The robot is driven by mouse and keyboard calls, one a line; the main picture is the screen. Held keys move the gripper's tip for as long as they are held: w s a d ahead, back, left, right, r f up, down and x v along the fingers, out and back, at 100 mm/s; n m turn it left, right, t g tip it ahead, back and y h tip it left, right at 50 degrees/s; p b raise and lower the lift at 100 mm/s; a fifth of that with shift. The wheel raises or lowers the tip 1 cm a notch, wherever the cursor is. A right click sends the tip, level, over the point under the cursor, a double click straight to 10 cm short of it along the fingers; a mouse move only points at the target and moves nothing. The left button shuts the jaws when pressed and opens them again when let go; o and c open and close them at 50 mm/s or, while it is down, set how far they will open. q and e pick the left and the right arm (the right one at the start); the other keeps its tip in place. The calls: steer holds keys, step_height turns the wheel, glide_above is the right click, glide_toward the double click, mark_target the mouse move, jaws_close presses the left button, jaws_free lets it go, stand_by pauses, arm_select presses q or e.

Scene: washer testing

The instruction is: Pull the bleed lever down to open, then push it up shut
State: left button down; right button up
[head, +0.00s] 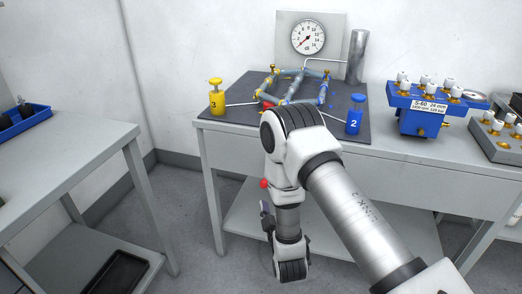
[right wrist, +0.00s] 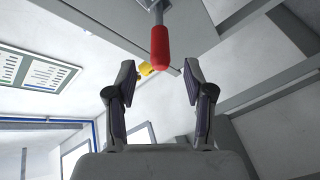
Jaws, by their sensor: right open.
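The bleed lever's red grip (right wrist: 160,48) hangs from a grey rod in the right wrist view, which looks upward. In the head view a red end (head: 264,183) shows below the table's front edge, just left of my arm. My right gripper (right wrist: 160,85) is open, its two fingers on either side of the picture with the grip's lower end centred between them. I cannot tell how far apart in depth they are. In the head view my right gripper (head: 267,213) points upward below the table edge, partly hidden by my arm. My left gripper is not in view.
The test table (head: 390,160) carries a dark mat (head: 240,112) with hoses, a yellow valve 3 (head: 216,97), a blue valve 2 (head: 355,115) and a gauge (head: 308,37). A blue rack (head: 418,120) stands right. Open floor (head: 190,240) lies between the tables.

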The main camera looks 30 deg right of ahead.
steer(key=b+x, duration=0.1)
steer(key=x, duration=0.7)
steer(key=shift+a+r, duration=0.1)
steer(key=shift+a, duration=0.1)
jaws_close()
